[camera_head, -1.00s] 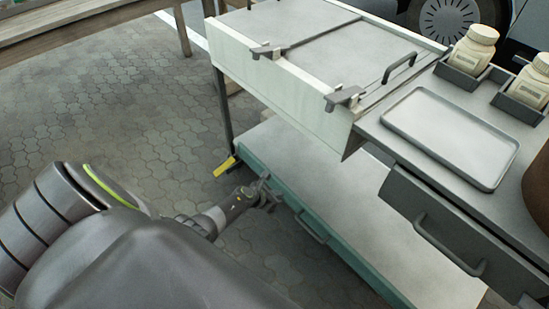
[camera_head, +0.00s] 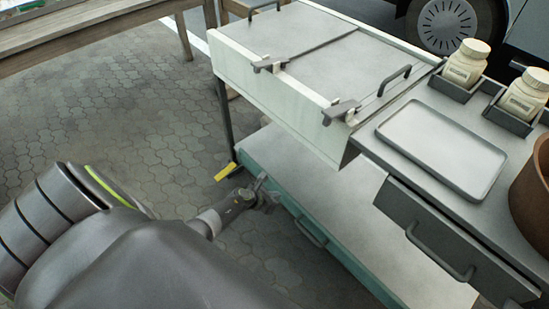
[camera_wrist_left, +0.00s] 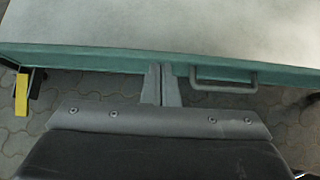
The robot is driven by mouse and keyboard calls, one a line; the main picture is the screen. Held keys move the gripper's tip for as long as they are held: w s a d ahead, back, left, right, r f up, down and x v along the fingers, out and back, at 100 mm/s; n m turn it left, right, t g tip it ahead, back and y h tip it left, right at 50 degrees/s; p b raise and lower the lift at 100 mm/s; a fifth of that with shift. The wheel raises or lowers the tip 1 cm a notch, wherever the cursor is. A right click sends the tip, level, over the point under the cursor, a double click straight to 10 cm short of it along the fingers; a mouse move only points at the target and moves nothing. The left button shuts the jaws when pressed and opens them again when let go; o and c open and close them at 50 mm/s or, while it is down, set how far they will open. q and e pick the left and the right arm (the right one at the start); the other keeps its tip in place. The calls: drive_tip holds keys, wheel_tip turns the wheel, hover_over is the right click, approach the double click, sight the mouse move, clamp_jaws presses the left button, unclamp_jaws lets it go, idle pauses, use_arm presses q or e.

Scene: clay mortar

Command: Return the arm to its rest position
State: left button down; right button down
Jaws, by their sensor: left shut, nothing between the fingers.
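My left gripper (camera_head: 266,194) hangs low beside the cart's teal lower shelf edge, with nothing held. In the left wrist view its fingers (camera_wrist_left: 161,84) are together, in front of the teal edge and just left of a grey handle (camera_wrist_left: 224,77). I cannot tell whether they touch the edge. My left arm comes in from the lower left of the head view. My right gripper does not show in either view.
The grey cart (camera_head: 285,95) has a lower shelf (camera_head: 330,185), a drawer (camera_head: 445,240) and a tray (camera_head: 445,145) on top. Two jars (camera_head: 467,63) stand in dark holders at the right. A brown pot (camera_head: 535,190) is at the right edge. Paved floor (camera_head: 120,120) lies open at left.

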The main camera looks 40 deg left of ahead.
use_arm(q)
drive_tip(key=shift+r, duration=0.1)
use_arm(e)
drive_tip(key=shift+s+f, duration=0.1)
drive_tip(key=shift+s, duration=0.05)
